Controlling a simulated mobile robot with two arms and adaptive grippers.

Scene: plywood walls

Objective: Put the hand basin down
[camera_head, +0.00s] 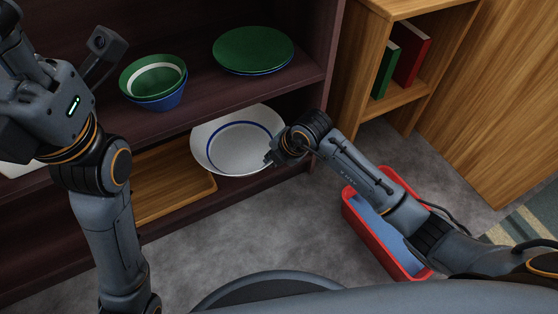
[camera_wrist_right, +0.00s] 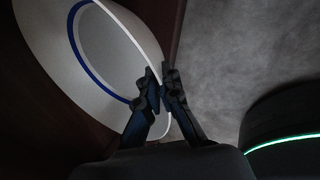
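The hand basin (camera_head: 238,148) is a wide white bowl with a blue ring inside. It is at the lower shelf opening of the dark cabinet, tilted so that its inside shows. My right gripper (camera_head: 272,158) is at its right rim. In the right wrist view, the two fingers (camera_wrist_right: 160,88) close on the rim of the basin (camera_wrist_right: 65,62) from both sides. Whether the basin's underside touches the lower shelf is hidden. My left arm stands at the left, in front of the cabinet; its fingertips cannot be made out.
The upper shelf holds a green and blue bowl stack (camera_head: 155,82) and a green and blue plate stack (camera_head: 252,50). A wooden tray (camera_head: 160,205) lies left of the basin on the lower shelf. A red bin (camera_head: 352,225) stands on the floor under my right arm. Grey floor is clear in front.

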